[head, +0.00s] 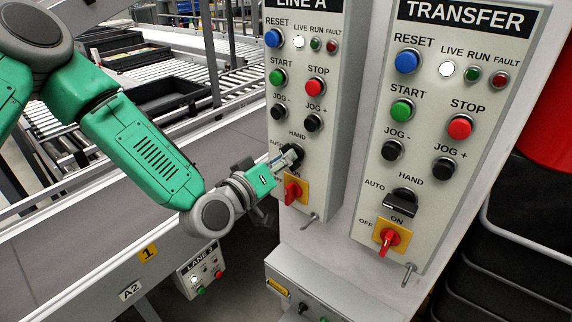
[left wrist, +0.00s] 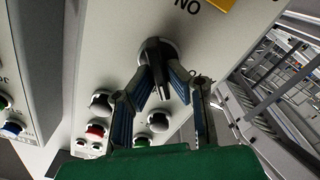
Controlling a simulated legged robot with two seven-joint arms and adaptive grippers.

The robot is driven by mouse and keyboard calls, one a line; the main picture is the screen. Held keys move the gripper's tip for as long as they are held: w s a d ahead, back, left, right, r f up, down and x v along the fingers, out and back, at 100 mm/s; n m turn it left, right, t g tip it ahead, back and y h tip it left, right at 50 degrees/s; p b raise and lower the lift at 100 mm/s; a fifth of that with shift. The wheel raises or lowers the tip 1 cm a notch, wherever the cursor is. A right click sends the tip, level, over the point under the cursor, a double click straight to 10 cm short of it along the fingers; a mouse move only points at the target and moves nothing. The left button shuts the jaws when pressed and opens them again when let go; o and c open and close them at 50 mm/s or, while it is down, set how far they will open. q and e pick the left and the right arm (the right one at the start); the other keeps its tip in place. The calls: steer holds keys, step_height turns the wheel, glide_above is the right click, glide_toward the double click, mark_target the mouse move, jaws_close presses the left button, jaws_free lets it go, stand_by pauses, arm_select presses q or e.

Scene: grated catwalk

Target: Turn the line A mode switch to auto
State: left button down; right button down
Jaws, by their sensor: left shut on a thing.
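The line A mode switch (head: 298,150) is a black knob on the grey LINE A panel (head: 330,140), below the HAND and AUTO labels and above a red-on-yellow switch. In the left wrist view the black switch (left wrist: 157,50) shows from close up with its lever toward the camera. My left gripper (head: 291,157) reaches it from the left. In the left wrist view its two fingers (left wrist: 160,82) are closed in on the lever from both sides. The gripper partly hides the knob in the head view, so I cannot tell which label the lever points at. My right gripper is in neither view.
The TRANSFER panel (head: 453,130) stands to the right with a similar black mode switch (head: 401,203). Just below my gripper is the LINE A red and yellow switch (head: 293,191). A conveyor (head: 90,225) runs along the left. A small LANE box (head: 200,270) hangs below.

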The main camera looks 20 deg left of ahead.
arm_select(q)
steer(key=shift+w+a+f+n+b, duration=0.15)
steer(key=shift+n+b, duration=1.3)
steer(key=shift+n, duration=1.15)
steer(key=shift+s+a+f+n+b, duration=0.1)
steer(key=shift+n+b, duration=1.35)
steer(key=shift+n, duration=1.15)
steer(key=c, duration=1.6)
jaws_free()
steer(key=shift+w, duration=0.1)
steer(key=shift+f, duration=0.1)
